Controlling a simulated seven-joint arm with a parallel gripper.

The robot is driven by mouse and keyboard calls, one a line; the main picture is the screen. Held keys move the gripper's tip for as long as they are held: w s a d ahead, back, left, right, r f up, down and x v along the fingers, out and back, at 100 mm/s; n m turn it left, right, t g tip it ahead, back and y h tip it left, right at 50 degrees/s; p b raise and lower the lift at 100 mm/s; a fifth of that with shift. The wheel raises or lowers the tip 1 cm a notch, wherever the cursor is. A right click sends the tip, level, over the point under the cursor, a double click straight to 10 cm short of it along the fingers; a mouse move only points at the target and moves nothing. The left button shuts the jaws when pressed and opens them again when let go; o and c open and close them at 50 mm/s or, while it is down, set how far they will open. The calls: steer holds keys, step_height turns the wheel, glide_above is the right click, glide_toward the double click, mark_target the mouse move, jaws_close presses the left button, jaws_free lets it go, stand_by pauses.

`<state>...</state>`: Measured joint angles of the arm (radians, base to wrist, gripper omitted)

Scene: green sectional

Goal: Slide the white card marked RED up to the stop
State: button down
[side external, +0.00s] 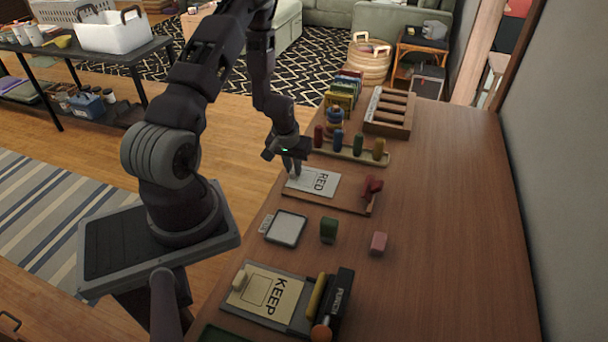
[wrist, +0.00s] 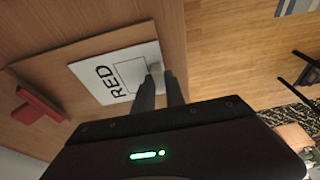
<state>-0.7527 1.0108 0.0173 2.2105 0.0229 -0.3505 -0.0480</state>
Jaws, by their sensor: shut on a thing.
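The white card marked RED (side external: 325,184) lies flat on a brown wooden board (side external: 335,202); the card also shows in the wrist view (wrist: 112,80). My gripper (side external: 294,172) is at the card's left end in the side view, fingers pointing down. In the wrist view its fingertips (wrist: 160,76) are shut on a small pale grip piece (wrist: 155,67) at the card's edge, partly hidden by the fingers. A red piece (side external: 371,187), likely at the stop, stands at the board's right end; it also shows in the wrist view (wrist: 38,106). Bare board separates it from the card.
A rack with several coloured pegs (side external: 352,153) stands just behind the board. A grey-rimmed pad (side external: 286,229), a green block (side external: 328,230) and a pink block (side external: 379,242) are in front. A KEEP card (side external: 262,292) lies nearer. The table's right side is clear.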

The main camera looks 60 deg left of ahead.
mark_target(326, 181)
step_height(326, 181, up, 9)
steer(key=shift+w+d+f, duration=0.5)
steer(key=shift+w+f, duration=0.05)
steer(key=shift+f, duration=0.95)
steer(key=shift+w+d+f, duration=0.5)
steer(key=shift+d+f, duration=0.05)
steer(key=shift+f, duration=0.9)
steer(key=shift+w+d+f, duration=0.5)
steer(key=shift+w+f, duration=0.05)
steer(key=shift+f, duration=0.95)
steer(key=shift+w+d, duration=0.1)
steer(key=shift+w+d, duration=0.95)
steer(key=shift+d, duration=0.05)
steer(key=shift+w+d, duration=0.7)
steer(key=c, duration=1.3)
jaws_free()
